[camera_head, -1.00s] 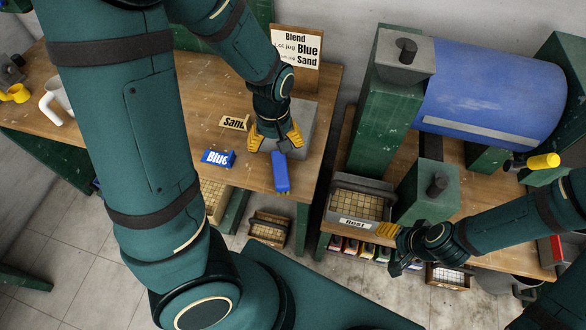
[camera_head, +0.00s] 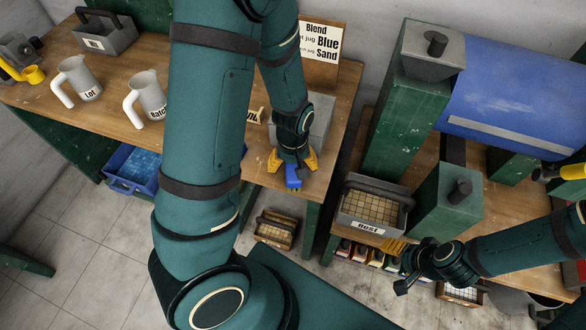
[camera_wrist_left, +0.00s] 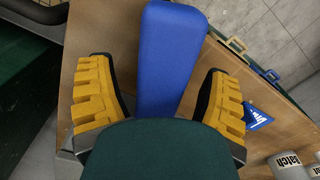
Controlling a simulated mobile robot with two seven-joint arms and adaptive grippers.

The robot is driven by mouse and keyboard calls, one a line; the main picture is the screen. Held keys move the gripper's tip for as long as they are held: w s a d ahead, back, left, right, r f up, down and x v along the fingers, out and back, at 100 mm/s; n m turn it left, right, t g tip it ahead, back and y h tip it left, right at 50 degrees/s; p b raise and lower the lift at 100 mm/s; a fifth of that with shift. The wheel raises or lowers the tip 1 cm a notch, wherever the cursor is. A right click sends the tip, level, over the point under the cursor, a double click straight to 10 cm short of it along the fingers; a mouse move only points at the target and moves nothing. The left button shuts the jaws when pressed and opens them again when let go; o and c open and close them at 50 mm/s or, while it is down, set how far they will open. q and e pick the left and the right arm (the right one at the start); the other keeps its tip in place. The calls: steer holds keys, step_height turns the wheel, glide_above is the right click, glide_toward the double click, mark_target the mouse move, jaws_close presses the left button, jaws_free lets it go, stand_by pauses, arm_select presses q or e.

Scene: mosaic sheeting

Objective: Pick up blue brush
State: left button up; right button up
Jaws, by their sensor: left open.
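The blue brush (camera_head: 293,183) lies near the front right edge of the left wooden bench. In the head view only a small blue part shows beneath my left gripper (camera_head: 292,162). In the left wrist view its long blue body (camera_wrist_left: 170,50) lies between the two yellow fingers of that gripper (camera_wrist_left: 158,100), with gaps on both sides. The left gripper is open and right over the brush; my dark wrist housing hides the brush's near end. My right gripper (camera_head: 398,266) is at the right bench's front edge, fingers apart, empty and away from the brush.
A grey block (camera_head: 318,120) stands behind the brush, with a Blend sign (camera_head: 320,42) at the back. Lot (camera_head: 78,80) and Batch (camera_head: 147,97) jugs stand left. A Rest tray (camera_head: 349,219) is on the right bench.

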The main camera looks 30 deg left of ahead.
arm_select(q)
steer(key=shift+f, duration=0.3)
steer(key=c, duration=1.3)
arm_select(e)
steer(key=shift+s, duration=0.1)
arm_select(q)
steer(key=shift+c, duration=0.2)
